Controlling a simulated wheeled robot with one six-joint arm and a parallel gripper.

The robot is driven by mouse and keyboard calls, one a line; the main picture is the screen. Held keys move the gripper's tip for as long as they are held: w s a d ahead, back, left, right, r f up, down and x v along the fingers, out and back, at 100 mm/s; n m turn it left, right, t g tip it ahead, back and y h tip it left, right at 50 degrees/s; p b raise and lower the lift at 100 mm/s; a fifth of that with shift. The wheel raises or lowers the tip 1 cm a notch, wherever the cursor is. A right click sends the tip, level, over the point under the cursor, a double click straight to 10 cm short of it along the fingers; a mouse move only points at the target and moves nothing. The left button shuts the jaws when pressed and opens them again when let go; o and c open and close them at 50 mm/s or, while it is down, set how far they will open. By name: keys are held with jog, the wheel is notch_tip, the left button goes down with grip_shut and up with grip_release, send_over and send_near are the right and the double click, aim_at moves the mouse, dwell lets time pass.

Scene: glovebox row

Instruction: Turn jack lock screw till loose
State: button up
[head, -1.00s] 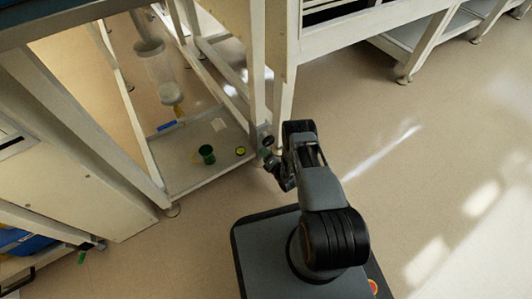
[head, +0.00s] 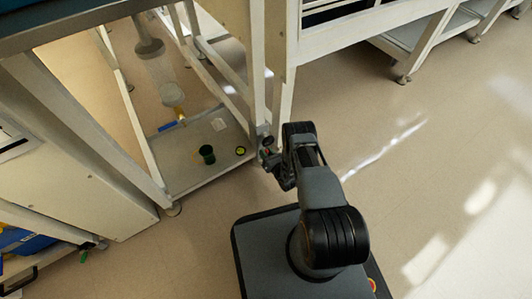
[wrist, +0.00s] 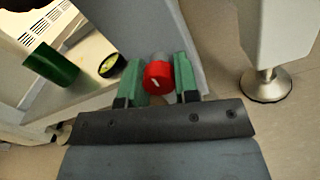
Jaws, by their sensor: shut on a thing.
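The jack lock screw shows as a red round knob (wrist: 158,78) with a white mark on its face, in the middle of the wrist view. My gripper (wrist: 157,82) has its two green fingers on either side of the knob and is shut on it. The white mark is tilted. In the head view my gripper (head: 268,153) is low at the bench's front leg (head: 257,70), and the knob is too small there to make out well.
A low shelf (head: 190,178) left of the leg holds a green cup (head: 207,154) and a small black-and-yellow round thing (head: 240,151). A levelling foot (wrist: 266,86) stands right of my gripper in the wrist view. The floor to the right is clear.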

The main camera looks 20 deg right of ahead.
jog(key=shift+s+d+n, duration=0.1)
jog(key=shift+s+n, duration=0.05)
jog(key=shift+n, duration=0.15)
dwell(0.4)
jog(key=o, duration=0.9)
